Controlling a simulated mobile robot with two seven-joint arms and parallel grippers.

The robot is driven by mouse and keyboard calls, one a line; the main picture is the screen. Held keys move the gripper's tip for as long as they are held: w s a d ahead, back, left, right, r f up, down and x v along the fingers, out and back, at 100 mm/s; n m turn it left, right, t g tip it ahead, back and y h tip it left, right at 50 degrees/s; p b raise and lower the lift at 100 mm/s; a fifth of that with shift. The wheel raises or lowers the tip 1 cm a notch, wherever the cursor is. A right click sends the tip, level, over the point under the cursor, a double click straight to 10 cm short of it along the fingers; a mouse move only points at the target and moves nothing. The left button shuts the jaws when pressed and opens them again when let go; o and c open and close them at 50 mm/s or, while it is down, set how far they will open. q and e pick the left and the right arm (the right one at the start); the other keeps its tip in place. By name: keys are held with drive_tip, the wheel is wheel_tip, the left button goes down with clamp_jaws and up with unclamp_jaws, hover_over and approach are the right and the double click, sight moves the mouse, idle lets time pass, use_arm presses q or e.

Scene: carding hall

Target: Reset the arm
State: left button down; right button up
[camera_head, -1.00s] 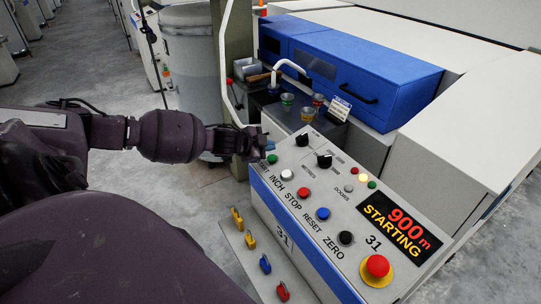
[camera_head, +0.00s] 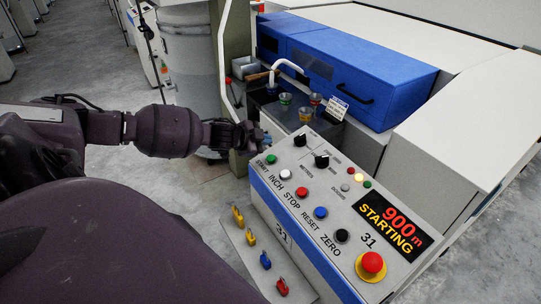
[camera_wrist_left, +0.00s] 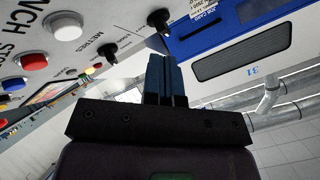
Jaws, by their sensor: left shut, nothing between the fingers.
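My left gripper (camera_head: 264,142) is at the left end of the control panel (camera_head: 290,220) in the head view, close to the green START button (camera_head: 271,159). In the left wrist view its blue fingers (camera_wrist_left: 166,80) are together with nothing between them. The panel carries a white INCH button (camera_head: 285,174), a red STOP button (camera_head: 302,191), a blue RESET button (camera_head: 320,212) and a black ZERO button (camera_head: 342,236). The display (camera_head: 394,228) reads 900 m STARTING. My right gripper is not in view.
A red emergency button (camera_head: 372,263) stands at the panel's near right. Several coloured padlock-like tags (camera_head: 265,260) sit on a plate below it. A blue machine cover (camera_head: 350,72) and small cups (camera_head: 315,99) are behind. Grey floor (camera_head: 75,70) is open at the left.

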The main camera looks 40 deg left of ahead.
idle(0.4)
use_arm(q)
drive_tip(key=shift+n+t+h, duration=0.3)
drive_tip(key=shift+t+h, duration=0.4)
drive_tip(key=shift+h, duration=0.1)
drive_tip(key=s+d+f, duration=0.1)
drive_tip(key=d, duration=0.4)
drive_tip(key=s+d+f, duration=0.2)
drive_tip(key=d, duration=0.4)
drive_tip(key=s+d+f, duration=0.1)
drive_tip(key=s+d, duration=0.1)
drive_tip(key=d, duration=0.3)
drive_tip(key=shift+d+f, duration=0.15)
drive_tip(key=shift+f, duration=0.15)
drive_tip(key=s+d+f+n+y, duration=0.2)
drive_tip(key=s+f+n, duration=0.2)
drive_tip(key=s, duration=0.5)
drive_tip(key=s+d+f+n+g+y, duration=0.1)
drive_tip(key=s+d+f+n+y, duration=0.1)
drive_tip(key=s+f+n, duration=0.3)
drive_tip(key=s+f, duration=0.1)
drive_tip(key=s, duration=0.3)
drive_tip(key=shift+s+f, duration=0.2)
drive_tip(key=shift+s, duration=0.2)
